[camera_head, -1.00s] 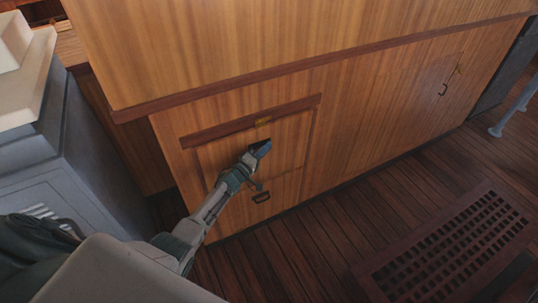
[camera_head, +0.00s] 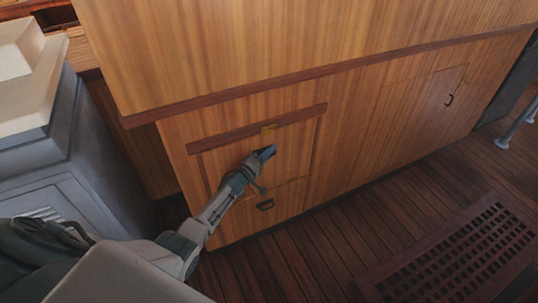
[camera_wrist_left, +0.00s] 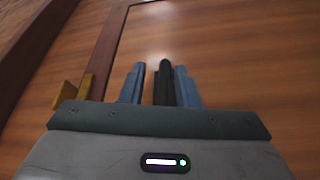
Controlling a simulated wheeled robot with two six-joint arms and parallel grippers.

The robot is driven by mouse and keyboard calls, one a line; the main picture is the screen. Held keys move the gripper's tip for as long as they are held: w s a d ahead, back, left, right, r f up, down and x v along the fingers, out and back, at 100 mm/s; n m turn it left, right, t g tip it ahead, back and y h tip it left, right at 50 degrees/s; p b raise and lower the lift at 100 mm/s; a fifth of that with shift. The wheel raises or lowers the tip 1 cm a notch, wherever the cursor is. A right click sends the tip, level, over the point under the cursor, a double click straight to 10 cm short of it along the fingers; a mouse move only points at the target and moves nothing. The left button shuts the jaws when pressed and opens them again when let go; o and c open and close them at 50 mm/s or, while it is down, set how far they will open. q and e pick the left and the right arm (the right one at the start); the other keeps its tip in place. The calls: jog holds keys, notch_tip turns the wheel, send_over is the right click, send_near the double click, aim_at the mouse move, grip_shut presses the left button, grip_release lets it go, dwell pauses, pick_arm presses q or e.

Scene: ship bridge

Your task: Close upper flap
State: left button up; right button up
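The brass piece (camera_wrist_left: 68,98) shows at left there. My right gripper is out of view.
A lower panel with a black handle (camera_head: 265,205) is below the flap. The countertop edge (camera_head: 330,70) overhangs above. A grey console (camera_head: 75,170) stands close on the left. The plank floor (camera_head: 330,235) is clear, with a grating (camera_head: 465,255) at right.

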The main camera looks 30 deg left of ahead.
pick_arm(q)
jog(key=shift+f, duration=0.2)
jog(key=shift+s, duration=0.2)
jog(key=v, duration=1)
jog(key=shift+s, duration=0.2)
jog(key=shift+r, duration=0.1)
